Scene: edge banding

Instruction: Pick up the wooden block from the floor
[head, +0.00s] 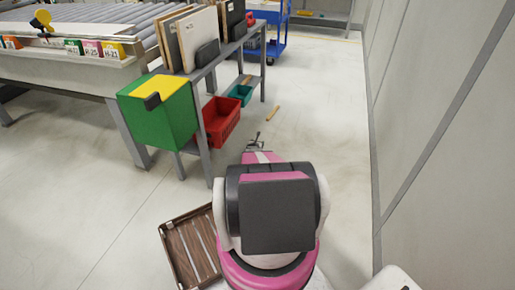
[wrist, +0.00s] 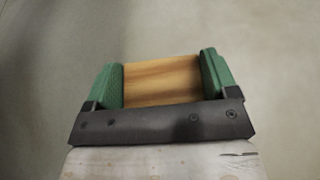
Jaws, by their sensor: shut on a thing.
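The wooden block (wrist: 162,80) shows light brown grain in the wrist view. It sits between the two green finger pads of my gripper (wrist: 163,84), touching both sides. In the head view my gripper (head: 256,141) is small, low over the floor beyond my pink and grey arm. The block in its jaws cannot be made out there. A thin light-wood piece (head: 273,113) lies on the floor a little beyond my gripper, apart from it. Plain grey floor fills the wrist view around the block; the block's height above it is hard to tell.
A grey metal bench (head: 205,72) holds upright boards. A green and yellow box (head: 165,115) is at its near end. A red bin (head: 221,122) and a teal bin (head: 241,92) are low beside it. A brown slatted tray (head: 178,250) is at lower left. A wall (head: 450,150) bounds the right.

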